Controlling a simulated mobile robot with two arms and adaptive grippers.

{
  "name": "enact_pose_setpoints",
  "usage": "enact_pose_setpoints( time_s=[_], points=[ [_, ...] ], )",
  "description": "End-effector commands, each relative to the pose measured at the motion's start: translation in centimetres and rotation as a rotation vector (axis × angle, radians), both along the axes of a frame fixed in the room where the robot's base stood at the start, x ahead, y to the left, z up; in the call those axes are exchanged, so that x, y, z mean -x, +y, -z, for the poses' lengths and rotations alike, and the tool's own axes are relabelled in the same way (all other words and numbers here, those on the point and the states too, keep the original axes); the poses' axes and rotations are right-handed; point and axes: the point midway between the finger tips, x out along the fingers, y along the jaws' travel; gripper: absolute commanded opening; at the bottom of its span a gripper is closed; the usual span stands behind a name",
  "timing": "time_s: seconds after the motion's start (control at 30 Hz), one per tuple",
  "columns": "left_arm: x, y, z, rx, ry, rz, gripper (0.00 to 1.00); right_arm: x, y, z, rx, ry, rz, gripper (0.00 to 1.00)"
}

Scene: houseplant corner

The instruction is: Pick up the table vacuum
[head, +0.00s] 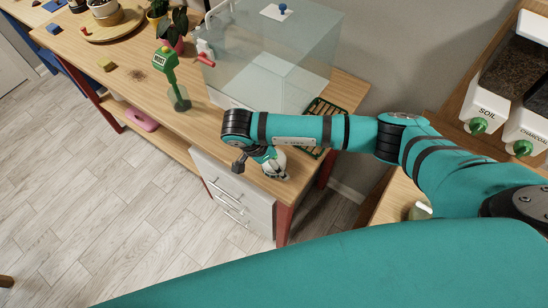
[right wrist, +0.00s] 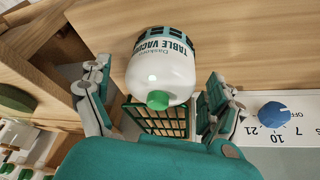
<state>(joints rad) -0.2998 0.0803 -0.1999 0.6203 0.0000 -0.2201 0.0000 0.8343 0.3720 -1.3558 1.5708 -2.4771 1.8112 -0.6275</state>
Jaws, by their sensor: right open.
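The table vacuum (right wrist: 160,78) is a white rounded body with a green knob and a dark green slotted band, lettered "TABLE VACUUM". In the right wrist view it sits between the spread fingers of my right gripper (right wrist: 157,85), with a visible gap on both sides. The gripper is open and holds nothing. In the head view the vacuum (head: 274,168) is a small white shape at the table's near right corner, mostly hidden by my right arm and gripper (head: 258,163). My left gripper is out of view.
A glass tank (head: 270,60) stands on the wooden table (head: 130,50) behind my right arm. A dark green slotted tray (head: 325,112) lies beside it. A green moisture meter (head: 167,62) stands further left. Soil and charcoal bins (head: 510,75) are at right. A blue dial (right wrist: 274,114) shows near my right fingers.

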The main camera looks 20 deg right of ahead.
Motion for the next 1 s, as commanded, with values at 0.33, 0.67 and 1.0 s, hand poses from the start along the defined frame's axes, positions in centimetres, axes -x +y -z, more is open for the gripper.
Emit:
enact_pose_setpoints(
  time_s=[0.33, 0.67, 1.0],
  points=[
    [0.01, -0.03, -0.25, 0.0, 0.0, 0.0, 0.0, -0.07, -0.35, 0.97, 0.0, -0.001, -0.001, 0.9],
    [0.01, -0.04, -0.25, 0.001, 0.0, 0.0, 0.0, -0.06, -0.32, 0.92, -0.001, 0.0, -0.001, 0.47],
    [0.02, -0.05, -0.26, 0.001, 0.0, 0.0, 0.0, -0.1, -0.3, 0.87, -0.001, -0.002, -0.001, 0.24]
  ],
)
